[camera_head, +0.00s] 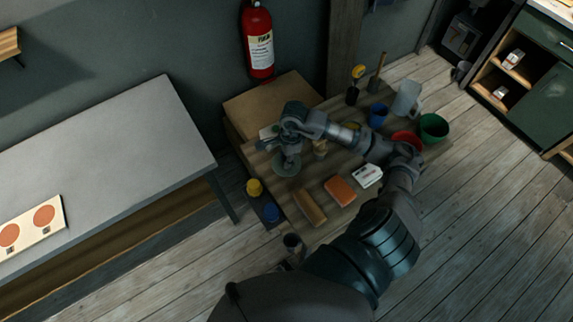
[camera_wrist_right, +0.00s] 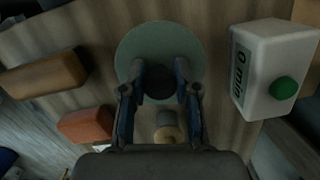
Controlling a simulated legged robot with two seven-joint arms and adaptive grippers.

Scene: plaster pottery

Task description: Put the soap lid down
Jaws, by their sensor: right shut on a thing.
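The soap lid (camera_wrist_right: 135,42) is a pale grey-green round disc with a dark knob in the middle. My right gripper (camera_wrist_right: 159,84) is shut on this knob, one finger on each side. In the head view the lid (camera_head: 287,167) shows below my right gripper (camera_head: 288,152), over the left part of the wooden worktable. I cannot tell whether the lid touches the tabletop. My left gripper is in neither view.
A white timer (camera_wrist_right: 262,72) with a green knob stands close right of the lid. A brown block (camera_head: 308,207), an orange block (camera_head: 340,191) and a white box (camera_head: 367,175) lie nearby. Blue (camera_head: 377,115) and green (camera_head: 433,128) containers stand farther right. A grey table (camera_head: 110,145) is at left.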

